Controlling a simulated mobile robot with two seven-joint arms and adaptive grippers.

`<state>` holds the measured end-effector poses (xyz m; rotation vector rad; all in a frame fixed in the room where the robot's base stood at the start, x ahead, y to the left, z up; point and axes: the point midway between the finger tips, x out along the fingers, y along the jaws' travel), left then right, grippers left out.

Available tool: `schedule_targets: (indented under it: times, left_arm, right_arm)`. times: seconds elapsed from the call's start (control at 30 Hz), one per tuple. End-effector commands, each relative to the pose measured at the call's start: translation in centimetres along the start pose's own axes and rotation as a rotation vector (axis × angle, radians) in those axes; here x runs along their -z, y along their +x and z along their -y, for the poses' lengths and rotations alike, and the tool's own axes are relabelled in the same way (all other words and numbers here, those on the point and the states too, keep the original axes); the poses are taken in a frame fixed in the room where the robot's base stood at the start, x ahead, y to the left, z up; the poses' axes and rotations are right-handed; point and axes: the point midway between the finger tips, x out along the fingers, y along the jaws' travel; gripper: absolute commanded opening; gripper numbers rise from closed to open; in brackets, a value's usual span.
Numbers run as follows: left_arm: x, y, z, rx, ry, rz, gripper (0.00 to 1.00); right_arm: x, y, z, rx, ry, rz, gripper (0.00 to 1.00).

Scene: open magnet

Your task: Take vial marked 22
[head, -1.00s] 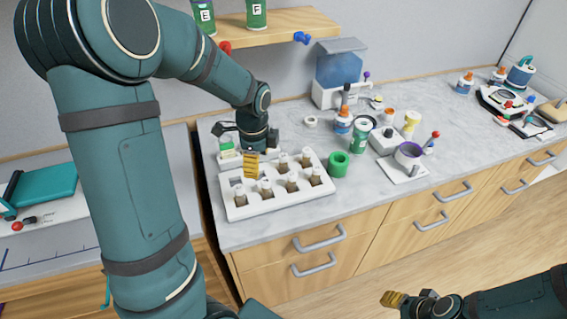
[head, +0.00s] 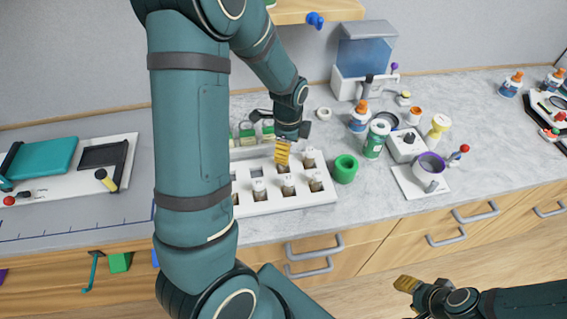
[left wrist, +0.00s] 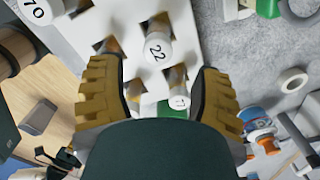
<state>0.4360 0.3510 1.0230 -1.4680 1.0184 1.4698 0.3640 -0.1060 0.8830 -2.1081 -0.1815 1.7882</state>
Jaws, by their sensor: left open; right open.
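The vial marked 22 (left wrist: 157,48) has a white cap and stands in the white rack (left wrist: 107,14). In the left wrist view it sits just beyond the fingertips, between their lines. My left gripper (left wrist: 158,76) is open and empty. In the head view my left gripper (head: 283,152) hangs over the back row of the rack (head: 272,207), just left of the back right vial (head: 310,158). Cap numbers are too small to read there. My right gripper (head: 405,284) is open, low at the front, away from the counter.
A vial marked 70 (left wrist: 38,10) and another numbered vial (left wrist: 180,102) stand near the vial marked 22. A green ring (head: 345,168) is right of the rack. Glue bottles (head: 360,116), a green can (head: 376,138) and small devices stand farther right. Front middle counter is clear.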

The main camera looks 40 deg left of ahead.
Motion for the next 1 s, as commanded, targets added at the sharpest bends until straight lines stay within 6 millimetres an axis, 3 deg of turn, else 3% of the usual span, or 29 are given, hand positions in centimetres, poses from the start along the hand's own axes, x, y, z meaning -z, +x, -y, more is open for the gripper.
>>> schedule_targets:
  times: [0.1, 0.33, 0.6, 0.93, 0.97, 1.0]
  left_arm:
    - [0.0, 1.5, 0.0, -0.001, 0.000, 0.000, 0.65]
    - [-0.3, 3.0, -0.2, -0.001, 0.000, 0.000, 0.65]
    - [-1.1, 6.6, -0.6, -0.001, 0.001, 0.001, 0.65]
    - [-1.1, 7.2, -0.5, 0.002, 0.000, 0.000, 0.65]
    - [-1.1, 7.2, -0.5, 0.002, 0.000, 0.000, 0.63]
    - [-1.1, 7.2, -0.5, 0.002, 0.000, 0.000, 0.49]
  right_arm:
    - [0.0, 0.2, -0.1, 0.000, 0.000, -0.001, 0.47]
    - [0.0, 0.2, -0.1, -0.001, 0.000, -0.001, 0.47]
    - [0.0, 0.4, -0.1, -0.001, 0.000, 0.000, 0.47]
    - [0.0, 0.4, -0.1, -0.001, 0.000, -0.001, 0.47]
    - [0.0, 0.4, -0.1, -0.001, 0.000, -0.001, 0.47]
    - [0.0, 0.4, -0.1, -0.001, 0.000, -0.001, 0.47]
